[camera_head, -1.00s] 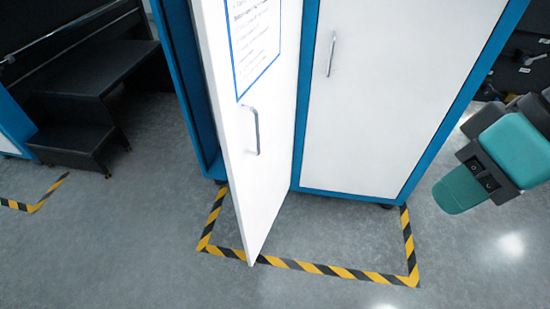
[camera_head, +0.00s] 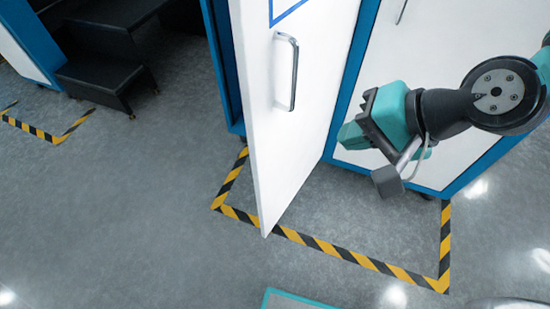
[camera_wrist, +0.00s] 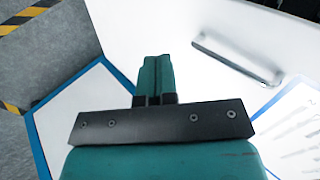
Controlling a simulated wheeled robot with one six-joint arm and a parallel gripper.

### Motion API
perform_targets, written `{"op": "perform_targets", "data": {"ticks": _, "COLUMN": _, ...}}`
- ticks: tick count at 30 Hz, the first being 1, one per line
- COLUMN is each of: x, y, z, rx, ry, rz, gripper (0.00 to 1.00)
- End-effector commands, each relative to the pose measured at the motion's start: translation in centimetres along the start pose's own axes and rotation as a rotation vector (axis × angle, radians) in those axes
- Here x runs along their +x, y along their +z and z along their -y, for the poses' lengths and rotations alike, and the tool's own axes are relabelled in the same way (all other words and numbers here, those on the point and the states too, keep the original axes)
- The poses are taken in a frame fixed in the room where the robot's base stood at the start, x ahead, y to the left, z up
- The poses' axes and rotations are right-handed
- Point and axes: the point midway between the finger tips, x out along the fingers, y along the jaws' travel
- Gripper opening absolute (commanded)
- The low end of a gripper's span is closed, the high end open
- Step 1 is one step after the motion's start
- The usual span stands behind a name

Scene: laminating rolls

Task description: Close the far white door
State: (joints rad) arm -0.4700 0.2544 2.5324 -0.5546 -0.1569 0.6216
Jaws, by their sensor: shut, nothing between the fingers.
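The white door (camera_head: 290,140) of a blue-framed cabinet stands ajar in the head view, swung out toward the camera. Its metal handle (camera_head: 293,72) is on the outer face. In the wrist view the white door (camera_wrist: 160,28) fills the upper middle and its handle (camera_wrist: 228,57) lies right of the fingers. My gripper (camera_head: 345,138) is in front of the cabinet, right of the door. In the wrist view the fingers of my gripper (camera_wrist: 153,62) are shut together and empty. They point at the door panel; I cannot tell if they touch it.
The shut white door (camera_head: 405,60) of the same cabinet is right of the open one. Yellow-black floor tape (camera_head: 325,248) marks the area in front. Black steps (camera_head: 105,55) stand at the upper left. Grey floor (camera_head: 110,210) is clear at the lower left.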

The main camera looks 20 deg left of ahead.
Motion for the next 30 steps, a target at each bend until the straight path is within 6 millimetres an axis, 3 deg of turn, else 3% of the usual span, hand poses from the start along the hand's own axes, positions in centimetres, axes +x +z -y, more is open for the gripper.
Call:
{"op": "perform_targets", "data": {"ticks": 1, "x": 2.8, "y": 0.2, "z": -1.4, "rx": 0.059, "ry": -0.019, "rz": -0.008, "gripper": 0.00}}
{"op": "perform_targets", "data": {"ticks": 3, "x": 4.3, "y": 0.1, "z": -1.7, "rx": 0.125, "ry": -0.047, "rz": -0.028, "gripper": 0.00}}
{"op": "perform_targets", "data": {"ticks": 11, "x": 7.4, "y": -0.1, "z": -1.5, "rx": 0.182, "ry": -0.072, "rz": -0.046, "gripper": 0.00}}
{"op": "perform_targets", "data": {"ticks": 23, "x": 15.7, "y": -0.5, "z": -0.9, "rx": 0.178, "ry": -0.072, "rz": -0.045, "gripper": 0.00}}
{"op": "perform_targets", "data": {"ticks": 30, "x": 17.5, "y": -1.1, "z": 1.6, "rx": 0.177, "ry": -0.074, "rz": -0.048, "gripper": 0.00}}
